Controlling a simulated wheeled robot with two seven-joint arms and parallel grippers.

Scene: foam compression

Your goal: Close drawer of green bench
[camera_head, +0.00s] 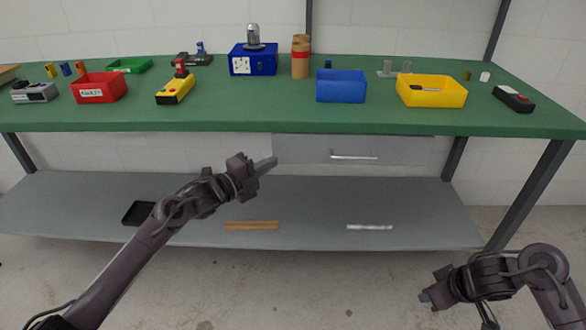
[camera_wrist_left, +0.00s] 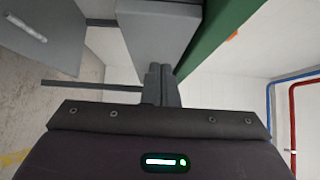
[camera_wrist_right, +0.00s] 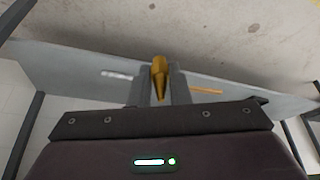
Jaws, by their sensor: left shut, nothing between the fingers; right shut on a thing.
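The green bench (camera_head: 225,119) has a grey drawer (camera_head: 300,148) under its front edge, with a pale bar handle (camera_head: 354,157). No drawer interior shows in the head view, and I cannot tell how far the drawer stands out. My left gripper (camera_head: 270,163) is shut and empty, its tips at the drawer's left end. In the left wrist view the fingers (camera_wrist_left: 161,82) overlap a grey box-like part; contact is unclear. My right gripper (camera_head: 426,298) is low in front of the bench, shut on a gold pointed object (camera_wrist_right: 159,75).
The bench top carries a red bin (camera_head: 98,88), a blue bin (camera_head: 341,86), a yellow bin (camera_head: 431,91) and tools. A lower grey shelf (camera_head: 300,195) holds a black tray (camera_head: 138,213), a wooden strip (camera_head: 251,225) and a silver bar (camera_head: 369,227). Space before the drawer handle is clear.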

